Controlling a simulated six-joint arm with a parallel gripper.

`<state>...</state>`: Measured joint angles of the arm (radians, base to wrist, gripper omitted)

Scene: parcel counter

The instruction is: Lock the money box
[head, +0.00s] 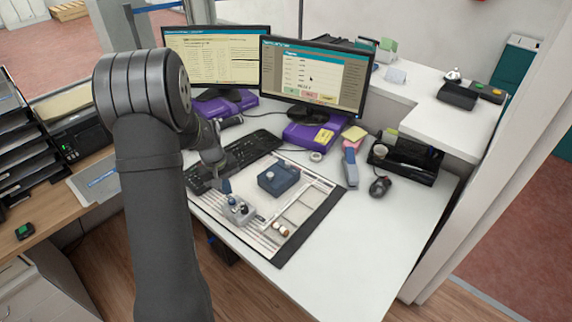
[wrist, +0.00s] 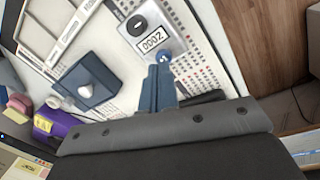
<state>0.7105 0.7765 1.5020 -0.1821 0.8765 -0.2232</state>
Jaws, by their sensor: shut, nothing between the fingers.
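A small grey metal box (head: 238,211) lies on the striped counter mat, left of a dark blue box (head: 279,180) with a pale round knob on top. I cannot tell for certain which of the two is the money box. In the wrist view the grey box (wrist: 154,34) shows a black round slotted disc (wrist: 137,24), a number label and a small blue knob or key head (wrist: 164,57). My gripper (head: 227,187) is shut and empty. In the wrist view its blue fingertips (wrist: 159,70) are right by the blue knob; contact is unclear. The dark blue box (wrist: 88,82) stands apart from the fingers.
The mat (head: 310,226) has pale compartments, and small round items (head: 281,229) lie near its front edge. A keyboard (head: 250,150) and two monitors on purple stands are behind. The front-right counter is clear.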

